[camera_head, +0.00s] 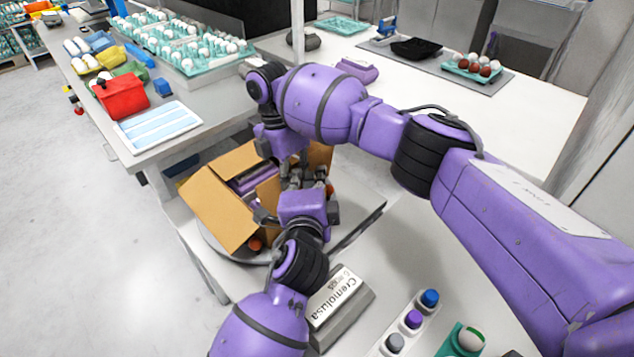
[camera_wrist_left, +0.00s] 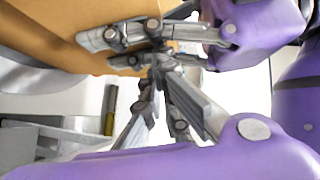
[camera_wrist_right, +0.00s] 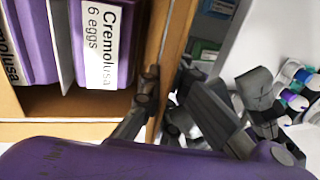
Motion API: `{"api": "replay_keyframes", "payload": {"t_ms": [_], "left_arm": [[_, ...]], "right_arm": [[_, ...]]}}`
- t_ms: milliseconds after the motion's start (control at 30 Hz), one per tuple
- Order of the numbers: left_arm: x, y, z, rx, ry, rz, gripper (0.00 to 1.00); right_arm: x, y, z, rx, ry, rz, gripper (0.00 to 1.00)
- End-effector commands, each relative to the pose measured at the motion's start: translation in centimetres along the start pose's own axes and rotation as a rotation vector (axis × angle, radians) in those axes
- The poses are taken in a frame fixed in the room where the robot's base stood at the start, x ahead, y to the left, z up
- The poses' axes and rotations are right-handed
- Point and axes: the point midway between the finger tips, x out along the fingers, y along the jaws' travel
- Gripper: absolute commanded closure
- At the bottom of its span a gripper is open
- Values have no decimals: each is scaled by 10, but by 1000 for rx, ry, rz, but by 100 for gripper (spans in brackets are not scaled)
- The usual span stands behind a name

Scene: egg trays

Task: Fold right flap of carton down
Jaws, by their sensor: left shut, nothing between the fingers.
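The brown cardboard carton (camera_head: 222,212) stands open, with purple egg boxes inside that show in the right wrist view (camera_wrist_right: 102,45). A cardboard panel on its right side (camera_head: 320,156) is partly hidden by my grippers. My right gripper (camera_wrist_right: 168,78) has its fingers on both sides of an upright cardboard edge (camera_wrist_right: 173,50); I cannot tell whether they pinch it. My left gripper (camera_head: 300,178) is shut and empty, close to the right gripper at the carton's right side. In the left wrist view its fingers (camera_wrist_left: 160,85) are below cardboard (camera_wrist_left: 50,45).
A scale or box labelled Cremolusa (camera_head: 340,300) is near my left forearm. Colored buttons (camera_head: 413,319) are at the front. A red bin (camera_head: 121,97) and egg trays (camera_head: 190,62) are on the left counter.

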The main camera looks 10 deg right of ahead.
Motion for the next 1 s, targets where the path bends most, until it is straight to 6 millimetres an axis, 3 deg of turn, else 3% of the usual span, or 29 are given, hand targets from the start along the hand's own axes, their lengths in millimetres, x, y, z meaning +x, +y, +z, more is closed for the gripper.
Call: {"api": "replay_keyframes", "payload": {"t_ms": [733,900,1000], "left_arm": [[12,-1,13,1,-5,3,100],[12,-1,15,2,-9,4,100],[12,-1,16,3,-10,4,100]], "right_arm": [[1,-1,-1,-1,1,-6,100],[2,-2,-1,-1,2,-9,78],[2,-2,-1,-1,2,-9,78]]}}
